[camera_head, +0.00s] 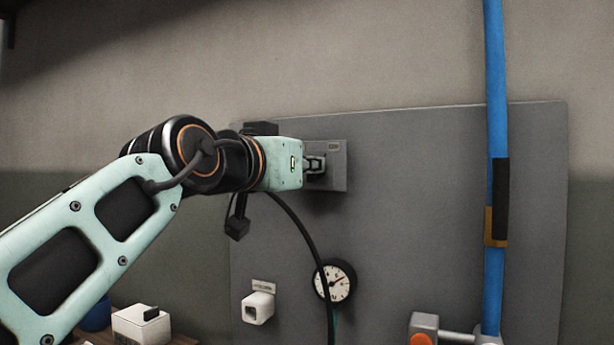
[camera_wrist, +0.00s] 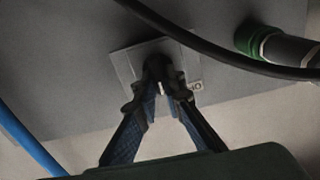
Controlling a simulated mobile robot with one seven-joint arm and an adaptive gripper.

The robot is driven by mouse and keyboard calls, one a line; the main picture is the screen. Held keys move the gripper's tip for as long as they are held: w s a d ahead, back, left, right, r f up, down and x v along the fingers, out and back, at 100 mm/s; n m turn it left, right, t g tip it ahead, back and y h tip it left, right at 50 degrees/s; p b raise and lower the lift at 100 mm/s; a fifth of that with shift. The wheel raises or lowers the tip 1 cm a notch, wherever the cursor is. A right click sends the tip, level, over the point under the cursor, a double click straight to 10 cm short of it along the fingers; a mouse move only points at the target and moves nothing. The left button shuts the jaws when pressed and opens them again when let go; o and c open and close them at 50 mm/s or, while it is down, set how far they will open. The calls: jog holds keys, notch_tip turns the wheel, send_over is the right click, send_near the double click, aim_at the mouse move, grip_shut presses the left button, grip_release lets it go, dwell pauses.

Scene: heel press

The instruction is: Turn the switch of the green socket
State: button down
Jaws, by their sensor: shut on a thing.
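A grey switch box (camera_head: 335,181) with a small label is on the grey wall panel. It shows as a square plate in the wrist view (camera_wrist: 127,65). My gripper (camera_head: 317,166) is right at the box front. In the wrist view, its fingers (camera_wrist: 163,88) converge on a dark knob (camera_wrist: 157,66) at the middle of the plate and are shut on it. The knob's turn angle is mostly hidden by the fingers. A green-ringed socket (camera_wrist: 262,42) with a dark cylinder is at the wrist view's upper right. I cannot see it in the head view.
A black cable (camera_head: 300,225) hangs past my wrist and crosses the wrist view. A blue pipe (camera_head: 497,100) runs down the right side. Below are a round gauge (camera_head: 336,282), a white fixture (camera_head: 258,307) and an orange button (camera_head: 422,339). The panel's middle right is clear.

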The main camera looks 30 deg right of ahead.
jog(key=m+b, duration=0.1)
jog(key=m, duration=0.2)
jog(key=m+b, duration=0.1)
jog(key=m, duration=0.2)
jog(key=shift+s+d+f+m, duration=0.1)
jog(key=shift+s+m, duration=0.05)
jog(key=shift+m, duration=0.15)
dwell(0.5)
jog(key=c, duration=2)
grip_release()
jog(key=v, duration=1.2)
jog(key=shift+s, duration=0.1)
